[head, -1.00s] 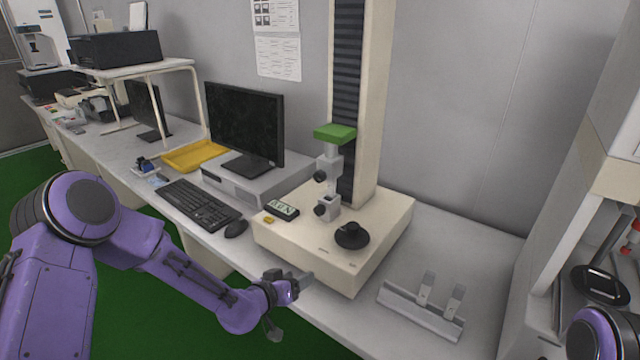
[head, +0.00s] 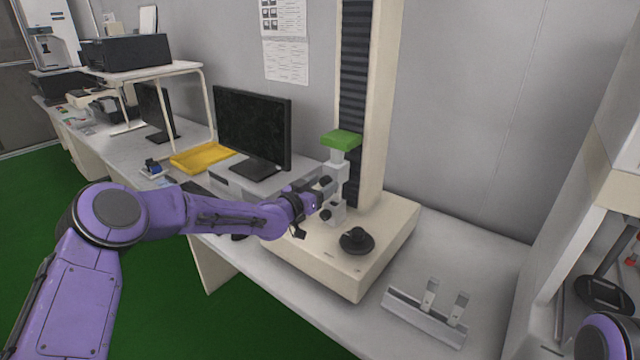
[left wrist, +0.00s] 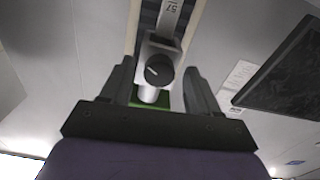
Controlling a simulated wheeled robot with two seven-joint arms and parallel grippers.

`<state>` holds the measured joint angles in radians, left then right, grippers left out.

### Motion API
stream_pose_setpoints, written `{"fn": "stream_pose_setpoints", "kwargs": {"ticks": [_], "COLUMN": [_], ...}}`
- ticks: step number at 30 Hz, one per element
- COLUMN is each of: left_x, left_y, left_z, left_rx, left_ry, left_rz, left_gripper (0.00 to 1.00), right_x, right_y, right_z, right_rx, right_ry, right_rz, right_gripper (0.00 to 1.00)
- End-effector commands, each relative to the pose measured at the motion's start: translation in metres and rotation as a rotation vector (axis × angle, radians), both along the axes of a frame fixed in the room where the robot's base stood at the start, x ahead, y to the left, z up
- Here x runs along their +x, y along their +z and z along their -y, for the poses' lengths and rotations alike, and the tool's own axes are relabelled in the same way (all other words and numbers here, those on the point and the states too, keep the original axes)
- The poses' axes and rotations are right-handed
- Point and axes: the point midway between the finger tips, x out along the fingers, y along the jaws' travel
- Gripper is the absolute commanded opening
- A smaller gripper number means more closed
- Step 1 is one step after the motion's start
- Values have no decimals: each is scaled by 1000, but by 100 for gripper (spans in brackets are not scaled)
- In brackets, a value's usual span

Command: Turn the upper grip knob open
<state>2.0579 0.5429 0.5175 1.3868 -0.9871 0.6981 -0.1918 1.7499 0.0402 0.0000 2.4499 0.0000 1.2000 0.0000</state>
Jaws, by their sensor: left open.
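The upper grip (head: 336,170) hangs under a green block (head: 341,140) on the tester's column. Its black upper knob (head: 325,181) faces my left gripper and shows as a round dark knob (left wrist: 159,69) in the left wrist view. My left gripper (head: 312,192) is close to the grip, and its open fingers (left wrist: 158,85) stand on either side of the knob with gaps showing. The lower grip (head: 335,212) with its own black knob (head: 325,215) stands below on the machine base. My right gripper is not in view.
The cream machine base (head: 385,245) carries a black round control (head: 356,240). A metal bracket (head: 425,315) lies on the bench to the right. A monitor (head: 252,130) and yellow tray (head: 200,157) stand to the left. The bench between base and bracket is clear.

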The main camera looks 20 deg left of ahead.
Motion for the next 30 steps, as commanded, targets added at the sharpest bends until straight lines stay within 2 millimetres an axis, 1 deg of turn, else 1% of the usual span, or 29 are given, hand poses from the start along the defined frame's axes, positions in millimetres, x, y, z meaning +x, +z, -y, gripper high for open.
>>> {"fn": "stream_pose_setpoints", "kwargs": {"ticks": [5, 6, 8, 9, 10, 11, 20, 25, 30], "left_x": [0, 0, 0, 0, 0, 0, 0, 0, 0], "left_y": [0, 0, 0, 0, 0, 0, -1, -2, -2], "left_z": [0, 0, 0, 0, 0, 0, 0, 0, 0], "left_rx": [-1, -1, -1, -1, -1, -1, -24, -91, -211], "left_ry": [-1, -1, -1, -1, 0, 0, 0, 0, 0], "left_rz": [0, 0, 0, 0, 0, 0, -9, -33, -75], "left_gripper": [61, 55, 35, 22, 12, 5, 5, 5, 5], "right_x": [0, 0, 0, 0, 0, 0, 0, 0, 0], "right_y": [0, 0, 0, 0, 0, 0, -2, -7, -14], "right_z": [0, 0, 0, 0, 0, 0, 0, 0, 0], "right_rx": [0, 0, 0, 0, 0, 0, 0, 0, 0], "right_ry": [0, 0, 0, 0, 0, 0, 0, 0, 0], "right_rz": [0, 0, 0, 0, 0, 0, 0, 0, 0], "right_gripper": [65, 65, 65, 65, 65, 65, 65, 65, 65]}}
